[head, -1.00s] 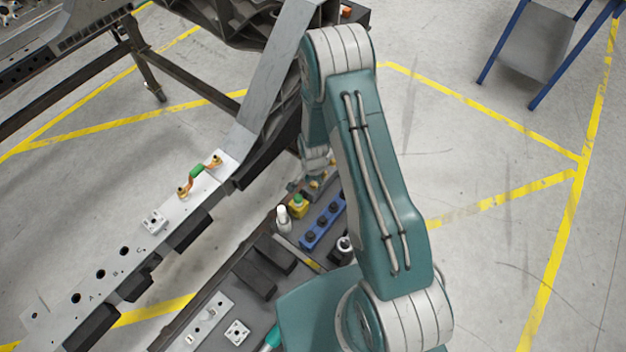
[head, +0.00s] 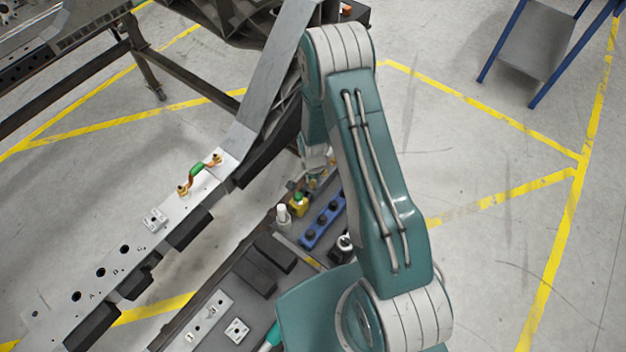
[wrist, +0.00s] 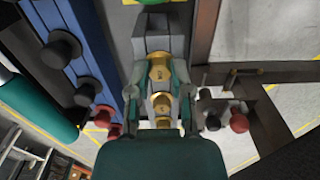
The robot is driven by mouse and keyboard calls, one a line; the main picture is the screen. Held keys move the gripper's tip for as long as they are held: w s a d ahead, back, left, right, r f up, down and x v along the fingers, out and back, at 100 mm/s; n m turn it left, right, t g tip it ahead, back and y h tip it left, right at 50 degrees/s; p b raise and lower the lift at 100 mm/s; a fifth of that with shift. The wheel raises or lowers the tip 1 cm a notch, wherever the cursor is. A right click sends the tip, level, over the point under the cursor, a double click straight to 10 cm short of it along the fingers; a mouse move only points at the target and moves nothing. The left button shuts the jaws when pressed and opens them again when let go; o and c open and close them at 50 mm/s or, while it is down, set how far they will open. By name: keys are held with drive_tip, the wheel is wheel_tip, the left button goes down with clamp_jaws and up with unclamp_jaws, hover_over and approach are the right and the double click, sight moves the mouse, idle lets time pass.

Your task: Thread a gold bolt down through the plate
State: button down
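The plate (head: 88,284) is a long pale bar at the left of the head view, with dark holes marked A, B and C. In the wrist view two gold bolts (wrist: 160,69) and (wrist: 161,104) stand one behind the other by a grey block. My gripper (wrist: 160,80) is over them, its two fingers spread on either side of the gold bolts. Whether a finger touches a bolt is unclear. In the head view my gripper (head: 303,185) is low over the far end of the dark tray, partly hidden by my arm.
The dark tray (head: 228,279) holds a blue block (head: 322,222) with black knobs, a white bottle (head: 283,215), a yellow block with a green top (head: 298,204) and a white square part (head: 237,330).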

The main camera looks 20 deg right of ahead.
sight(313, 182)
drive_tip(key=shift+r, duration=2.65)
